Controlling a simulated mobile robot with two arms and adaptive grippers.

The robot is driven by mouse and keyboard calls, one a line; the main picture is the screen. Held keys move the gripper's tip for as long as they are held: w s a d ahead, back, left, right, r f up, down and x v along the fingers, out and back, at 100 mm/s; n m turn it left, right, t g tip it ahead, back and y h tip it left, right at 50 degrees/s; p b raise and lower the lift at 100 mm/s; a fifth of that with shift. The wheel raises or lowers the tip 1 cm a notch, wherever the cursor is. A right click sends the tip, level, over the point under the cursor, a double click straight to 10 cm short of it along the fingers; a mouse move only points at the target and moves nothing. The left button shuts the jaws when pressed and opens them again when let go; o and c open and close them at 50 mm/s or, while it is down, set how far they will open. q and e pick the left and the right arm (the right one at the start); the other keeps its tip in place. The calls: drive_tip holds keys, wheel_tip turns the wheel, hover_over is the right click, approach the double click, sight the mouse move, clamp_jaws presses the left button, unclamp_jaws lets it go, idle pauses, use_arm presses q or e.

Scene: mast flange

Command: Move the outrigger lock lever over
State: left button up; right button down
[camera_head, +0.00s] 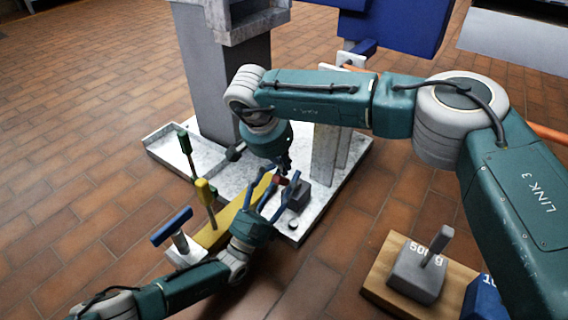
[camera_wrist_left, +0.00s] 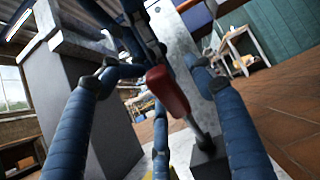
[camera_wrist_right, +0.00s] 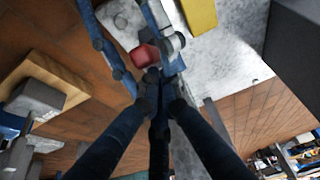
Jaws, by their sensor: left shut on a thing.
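The lever with a red grip (camera_head: 281,181) stands by a dark block (camera_head: 297,195) on the pale base plate. My left gripper (camera_head: 270,194) has its blue fingers around the red grip and is shut on it. In the left wrist view the red grip (camera_wrist_left: 168,90) lies between the fingers, tilted. My right gripper (camera_head: 284,165) is just above and behind the left one, fingers drawn together. In the right wrist view its fingertips (camera_wrist_right: 160,92) are close together, near the red grip (camera_wrist_right: 144,55), with nothing visible between them.
Levers with green (camera_head: 185,142) and yellow (camera_head: 203,190) grips and a blue T-handle (camera_head: 172,227) stand to the left. A yellow bar (camera_head: 240,217) lies beside them. A grey column (camera_head: 205,90) rises behind. A grey weight (camera_head: 420,270) sits on a wooden board at lower right.

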use_arm(q)
drive_tip(key=shift+d+f, duration=0.1)
use_arm(e)
drive_tip(key=shift+s+a, duration=0.15)
drive_tip(key=shift+a, duration=0.1)
